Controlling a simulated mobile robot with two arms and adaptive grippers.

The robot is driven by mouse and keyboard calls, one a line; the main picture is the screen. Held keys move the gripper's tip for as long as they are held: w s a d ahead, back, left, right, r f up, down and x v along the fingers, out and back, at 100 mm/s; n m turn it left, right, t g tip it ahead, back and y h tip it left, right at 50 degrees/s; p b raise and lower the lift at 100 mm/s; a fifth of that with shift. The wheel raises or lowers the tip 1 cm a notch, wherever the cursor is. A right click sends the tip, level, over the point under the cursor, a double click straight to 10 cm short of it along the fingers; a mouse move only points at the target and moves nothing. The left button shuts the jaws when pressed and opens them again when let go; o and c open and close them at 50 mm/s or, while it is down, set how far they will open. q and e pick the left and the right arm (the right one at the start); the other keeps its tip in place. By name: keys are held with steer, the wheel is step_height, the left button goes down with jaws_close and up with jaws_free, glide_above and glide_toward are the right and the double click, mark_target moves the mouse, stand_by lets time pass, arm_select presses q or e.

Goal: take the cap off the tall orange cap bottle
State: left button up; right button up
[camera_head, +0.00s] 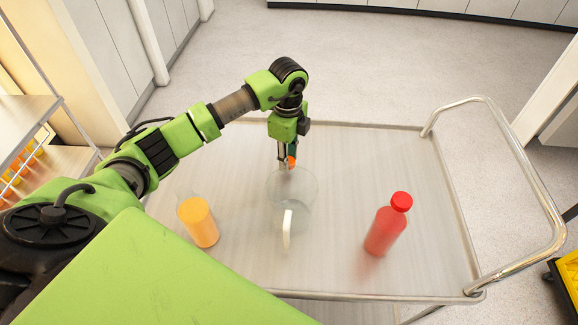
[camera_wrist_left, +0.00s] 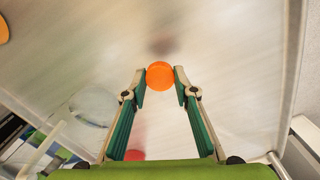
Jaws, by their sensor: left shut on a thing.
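My left gripper (camera_head: 288,160) is shut on a round orange cap (camera_head: 292,162) and holds it above the cart, behind the clear jug. The left wrist view shows the orange cap (camera_wrist_left: 160,75) between the fingertips (camera_wrist_left: 160,82), with no bottle seen under it. A clear bottle with orange juice (camera_head: 200,222) stands on the cart at the left, apart from the gripper. Its clear upper part shows no cap. My right gripper is in neither view.
A clear jug with a handle (camera_head: 288,228) stands mid-cart, just in front of the gripper. A red bottle with a red cap (camera_head: 385,230) stands to the right. The cart top (camera_head: 385,160) is bare at the back right. A metal handle rail (camera_head: 545,190) bounds the right end.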

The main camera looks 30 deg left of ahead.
arm_select(q)
step_height(320, 180, down, 3)
steer(key=shift+s+f+p, duration=0.1)
steer(key=shift+p, duration=0.2)
steer(key=shift+f, duration=0.25)
steer(key=shift+f, duration=0.1)
steer(key=shift+f, duration=0.1)
steer(key=o, duration=1.2)
